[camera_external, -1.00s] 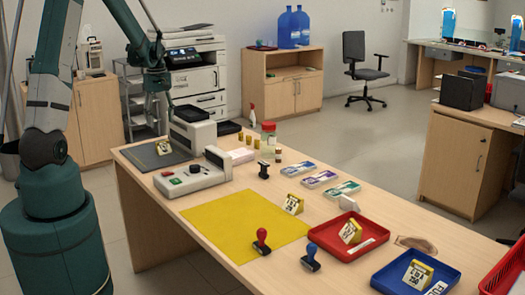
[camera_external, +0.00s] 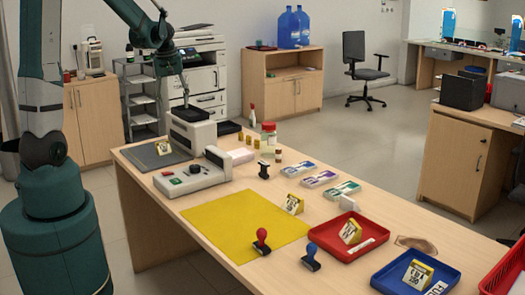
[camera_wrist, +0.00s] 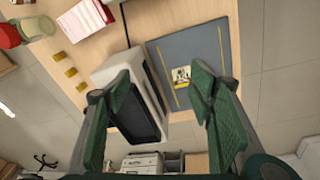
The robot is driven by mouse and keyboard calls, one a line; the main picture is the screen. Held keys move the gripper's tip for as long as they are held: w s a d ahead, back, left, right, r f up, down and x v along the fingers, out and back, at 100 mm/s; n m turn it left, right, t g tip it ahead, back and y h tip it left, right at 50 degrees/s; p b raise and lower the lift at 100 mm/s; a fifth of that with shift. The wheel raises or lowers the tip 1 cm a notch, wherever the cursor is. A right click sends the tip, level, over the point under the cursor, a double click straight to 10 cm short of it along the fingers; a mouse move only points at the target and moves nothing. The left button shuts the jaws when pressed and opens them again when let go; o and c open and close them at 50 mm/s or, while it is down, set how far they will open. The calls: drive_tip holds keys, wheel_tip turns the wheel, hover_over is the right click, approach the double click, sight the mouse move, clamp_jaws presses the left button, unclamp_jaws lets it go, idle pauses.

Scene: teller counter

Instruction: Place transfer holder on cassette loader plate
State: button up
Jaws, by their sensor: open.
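A grey plate with yellow edge lines, apparently the cassette loader plate (camera_external: 143,156), lies at the counter's far left end and also shows in the wrist view (camera_wrist: 192,45). A small yellow wedge-shaped holder with a white printed label, apparently the transfer holder (camera_external: 163,147), stands on this plate. It appears in the wrist view (camera_wrist: 181,75) beyond the right finger, apart from it. My gripper (camera_external: 184,101) is above the grey machine beside the plate. Its fingers (camera_wrist: 162,80) are wide apart, with nothing held between them.
A grey-white machine (camera_external: 193,133) with a dark top stands beside the plate, and a control box (camera_external: 193,180) is in front. Similar yellow holders stand by the yellow mat (camera_external: 245,225), in the red tray (camera_external: 378,242) and in the blue tray (camera_external: 392,279). Stamps stand near the front.

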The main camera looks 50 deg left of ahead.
drive_tip(key=s+d+r+m+t, duration=0.15)
drive_tip(key=d+r+m, duration=0.35)
drive_tip(key=d, duration=0.6)
drive_tip(key=s+d+r+m+t, duration=0.2)
drive_tip(key=s+d+m, duration=0.2)
drive_tip(key=s+d, duration=0.3)
drive_tip(key=s+d+r+m+t, duration=0.2)
drive_tip(key=s+d+m, duration=0.3)
drive_tip(key=d, duration=1.1)
drive_tip(key=s+r, duration=0.1)
drive_tip(key=s, duration=0.2)
drive_tip(key=shift+r+h, duration=0.2)
drive_tip(key=shift+h, duration=0.2)
